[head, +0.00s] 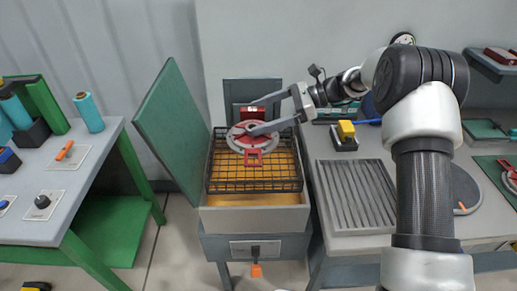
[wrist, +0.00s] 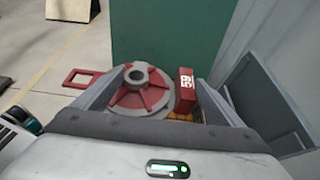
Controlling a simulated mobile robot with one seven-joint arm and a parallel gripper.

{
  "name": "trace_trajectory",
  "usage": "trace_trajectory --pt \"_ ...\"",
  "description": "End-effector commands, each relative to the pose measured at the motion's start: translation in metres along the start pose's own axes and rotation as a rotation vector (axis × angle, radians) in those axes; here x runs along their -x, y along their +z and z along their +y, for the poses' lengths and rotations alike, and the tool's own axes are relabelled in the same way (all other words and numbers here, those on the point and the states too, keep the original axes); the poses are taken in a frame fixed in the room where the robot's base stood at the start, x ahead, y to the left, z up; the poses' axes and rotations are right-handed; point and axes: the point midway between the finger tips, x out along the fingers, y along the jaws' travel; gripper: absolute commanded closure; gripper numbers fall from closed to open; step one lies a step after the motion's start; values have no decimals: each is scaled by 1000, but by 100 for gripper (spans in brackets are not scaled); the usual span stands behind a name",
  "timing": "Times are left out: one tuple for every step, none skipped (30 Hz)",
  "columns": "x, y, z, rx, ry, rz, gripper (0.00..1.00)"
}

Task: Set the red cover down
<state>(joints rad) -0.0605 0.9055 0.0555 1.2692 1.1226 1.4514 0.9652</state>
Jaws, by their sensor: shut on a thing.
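The red cover (head: 241,142) is a round grey disc with red spokes and a raised grey hub; it also shows in the wrist view (wrist: 130,101). It is over the black wire grid (head: 228,184) in the open box (head: 255,217). My gripper (head: 258,115) reaches in from the right, with one finger towards the front and one towards the back. In the wrist view the cover is between my fingers (wrist: 158,103), and I am shut on it. The fingers hide part of its rim. I cannot tell whether it touches the grid.
A red numbered block (wrist: 186,90) is beside the disc, and a red square frame (wrist: 80,78) is on its other side. A green lid (head: 172,130) stands open at the box's left. A ribbed tray (head: 357,195) is on the right bench; a green-legged table (head: 85,190) is left.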

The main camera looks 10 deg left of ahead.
Motion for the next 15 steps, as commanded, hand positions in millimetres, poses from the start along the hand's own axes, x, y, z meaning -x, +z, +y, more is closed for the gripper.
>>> trace_trajectory --pt "-4 -6 0 -3 2 -3 63" --pt "-6 -11 0 -4 2 -3 63" --pt "-8 -17 1 -3 2 -2 63" --pt "-11 -23 1 -3 3 -2 63" --pt "-13 -27 0 -4 3 -3 63" --pt "-15 -32 0 -2 2 -3 63" --pt "-17 -36 0 -2 2 -4 63" --pt "-18 -40 0 -2 2 -4 63" --pt "-19 -44 0 -1 2 -4 63" --pt "-20 -46 0 0 1 -3 63" --pt "-21 -48 0 0 1 -3 63" --pt "-21 -50 0 1 1 -3 63" --pt "-22 -51 0 1 1 -3 63" --pt "-22 -52 0 1 1 -3 63" --pt "-24 -55 0 1 2 -3 63"
